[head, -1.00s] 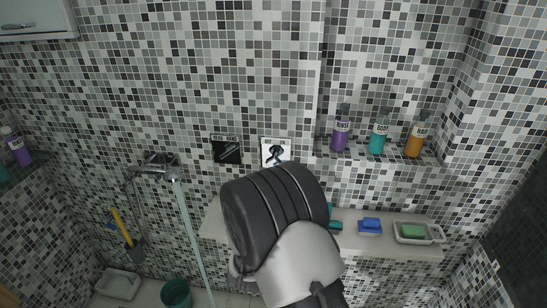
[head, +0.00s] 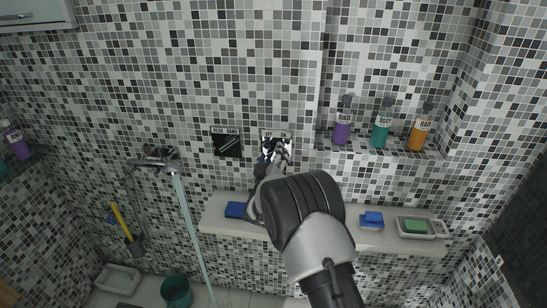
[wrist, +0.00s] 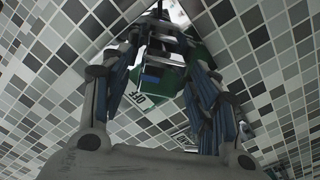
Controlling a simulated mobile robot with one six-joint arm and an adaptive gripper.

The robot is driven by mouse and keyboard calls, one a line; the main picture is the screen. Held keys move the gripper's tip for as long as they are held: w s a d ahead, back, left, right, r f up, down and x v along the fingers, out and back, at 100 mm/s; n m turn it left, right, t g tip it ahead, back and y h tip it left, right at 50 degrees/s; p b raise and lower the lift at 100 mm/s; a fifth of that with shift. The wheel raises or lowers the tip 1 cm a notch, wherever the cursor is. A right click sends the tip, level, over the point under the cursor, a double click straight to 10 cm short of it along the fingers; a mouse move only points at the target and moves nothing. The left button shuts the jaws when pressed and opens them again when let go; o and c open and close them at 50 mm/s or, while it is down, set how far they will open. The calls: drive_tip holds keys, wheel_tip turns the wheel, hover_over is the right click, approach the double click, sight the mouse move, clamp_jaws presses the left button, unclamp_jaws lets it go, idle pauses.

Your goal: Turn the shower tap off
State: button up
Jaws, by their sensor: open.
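The shower tap (head: 160,158) is a chrome fitting on the left wall, and a pale blue stream of water (head: 188,222) runs down from it. A small square wall panel (head: 277,135) with a label strip at its top is mostly hidden behind my gripper (head: 275,150). In the wrist view my gripper (wrist: 160,75) is open, with fingers on both sides of a green and white plate (wrist: 160,80) reading "OFF". A dark and metallic part shows between the fingers. I cannot tell whether the fingers touch it.
A black labelled panel (head: 227,145) is just left of my gripper. Below is a white ledge (head: 340,238) with blue sponges (head: 371,219) and a soap dish (head: 421,227). Bottles (head: 381,130) stand on the upper right shelf. A teal bucket (head: 176,291) is on the floor.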

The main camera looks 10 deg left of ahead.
drive_tip(key=shift+w, duration=0.5)
drive_tip(key=shift+c, duration=0.6)
drive_tip(key=c, duration=1)
